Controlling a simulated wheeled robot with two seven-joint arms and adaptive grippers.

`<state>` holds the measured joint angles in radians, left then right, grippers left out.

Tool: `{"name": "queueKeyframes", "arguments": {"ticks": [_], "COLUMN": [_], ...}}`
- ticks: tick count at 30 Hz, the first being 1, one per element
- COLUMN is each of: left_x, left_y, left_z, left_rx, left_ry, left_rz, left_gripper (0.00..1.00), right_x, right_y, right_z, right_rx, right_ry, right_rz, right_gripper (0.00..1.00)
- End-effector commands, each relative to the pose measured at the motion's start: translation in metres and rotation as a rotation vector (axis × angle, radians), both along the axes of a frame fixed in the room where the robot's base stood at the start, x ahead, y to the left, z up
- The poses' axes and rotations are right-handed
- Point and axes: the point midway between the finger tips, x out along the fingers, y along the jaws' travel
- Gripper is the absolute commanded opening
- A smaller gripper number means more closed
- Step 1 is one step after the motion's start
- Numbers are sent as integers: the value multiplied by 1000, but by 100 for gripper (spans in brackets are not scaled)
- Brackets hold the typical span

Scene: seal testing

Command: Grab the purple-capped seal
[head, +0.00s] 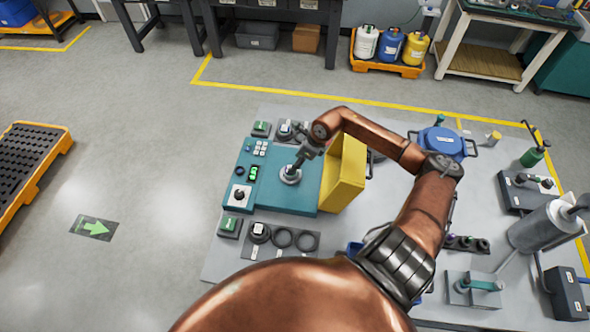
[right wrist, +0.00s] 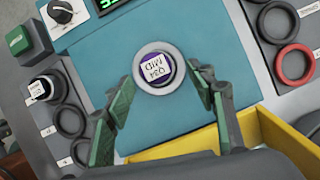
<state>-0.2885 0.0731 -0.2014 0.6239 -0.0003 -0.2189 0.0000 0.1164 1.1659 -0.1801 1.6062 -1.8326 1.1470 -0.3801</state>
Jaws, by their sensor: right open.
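The purple-capped seal (right wrist: 155,71) sits upright in a pale round seat on the teal test unit (head: 303,197). Its cap has a white label reading MID and a number. In the head view the seat (head: 290,176) shows under my right gripper (head: 301,160), which partly hides the seal. In the right wrist view my right gripper (right wrist: 163,80) is open, with its green-padded fingers on either side of the seal and a gap on both sides. My left gripper is not in view.
A yellow bin (head: 346,172) stands at the unit's right, close to my right gripper. A rack (head: 283,241) in front holds a dark seal with a white label (right wrist: 42,89) and dark rings. Another rack, with a red ring (right wrist: 295,63), lies behind.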

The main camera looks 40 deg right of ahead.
Motion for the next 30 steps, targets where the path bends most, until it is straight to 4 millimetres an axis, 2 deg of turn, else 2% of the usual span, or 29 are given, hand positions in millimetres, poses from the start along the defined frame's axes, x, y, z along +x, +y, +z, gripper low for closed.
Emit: {"name": "queueKeyframes", "arguments": {"ticks": [3,6,9,15,23,30], "left_x": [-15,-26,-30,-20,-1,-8], "left_y": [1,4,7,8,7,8], "left_z": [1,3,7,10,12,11], "left_rx": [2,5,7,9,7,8], "left_ry": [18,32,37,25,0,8], "left_rz": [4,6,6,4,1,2], "left_gripper": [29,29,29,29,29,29], "right_x": [4,6,11,19,20,20], "right_y": [3,5,11,15,16,16], "right_z": [-11,-19,-31,-55,-59,-59], "right_rx": [2,4,6,2,-1,-1], "right_ry": [-1,0,0,0,0,0], "right_rz": [-1,-5,-7,-8,-6,-6], "right_gripper": [60,60,60,60,60,46]}}
